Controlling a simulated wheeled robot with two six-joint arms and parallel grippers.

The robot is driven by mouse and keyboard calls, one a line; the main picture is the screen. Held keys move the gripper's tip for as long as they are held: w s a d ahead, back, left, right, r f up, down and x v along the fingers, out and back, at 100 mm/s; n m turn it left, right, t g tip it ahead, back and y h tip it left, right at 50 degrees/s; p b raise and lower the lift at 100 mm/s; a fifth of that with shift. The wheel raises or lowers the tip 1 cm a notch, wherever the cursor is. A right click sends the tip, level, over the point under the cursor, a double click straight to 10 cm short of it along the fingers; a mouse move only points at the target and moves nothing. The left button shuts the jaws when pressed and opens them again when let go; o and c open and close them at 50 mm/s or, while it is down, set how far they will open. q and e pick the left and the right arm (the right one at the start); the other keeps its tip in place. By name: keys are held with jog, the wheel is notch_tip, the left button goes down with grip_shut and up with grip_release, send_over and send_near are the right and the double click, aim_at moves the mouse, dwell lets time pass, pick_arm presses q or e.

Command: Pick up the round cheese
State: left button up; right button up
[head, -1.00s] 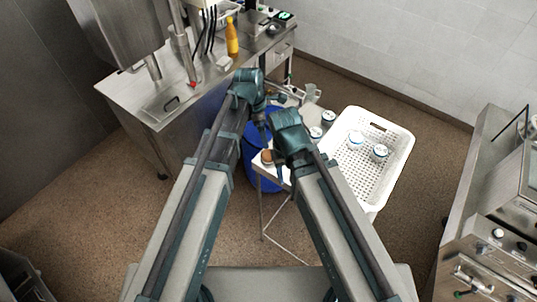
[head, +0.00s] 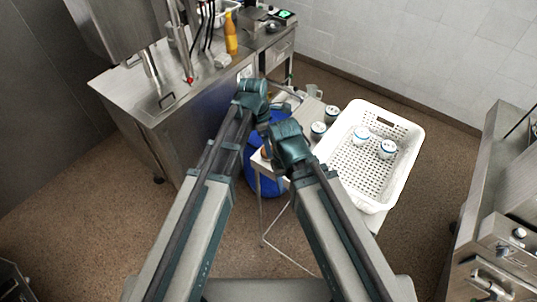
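A small orange-brown round thing (head: 265,153) sits near the left edge of the small table (head: 273,161), partly hidden by my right arm; it may be the round cheese, but it is too small to be sure. My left gripper (head: 263,122) points down over the back left of the table, mostly hidden behind its wrist. My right gripper (head: 279,168) is down close beside the orange-brown thing, also mostly hidden by its wrist. I cannot tell whether either gripper is open or touches anything.
A white perforated basket (head: 401,185) holds two white lidded tubs (head: 361,134). Two more tubs (head: 318,130) stand on the table left of it. A steel counter (head: 125,95) with a yellow bottle (head: 231,36) stands left.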

pick_arm(q)
jog(key=f+b, duration=0.4)
jog(key=f, duration=0.1)
jog(key=shift+w+d+b, duration=0.15)
jog(key=shift+d+b, duration=0.1)
jog(key=shift+b, duration=0.1)
jog(key=c, duration=1.5)
jog(key=shift+r, duration=0.1)
jog(key=shift+c, duration=0.2)
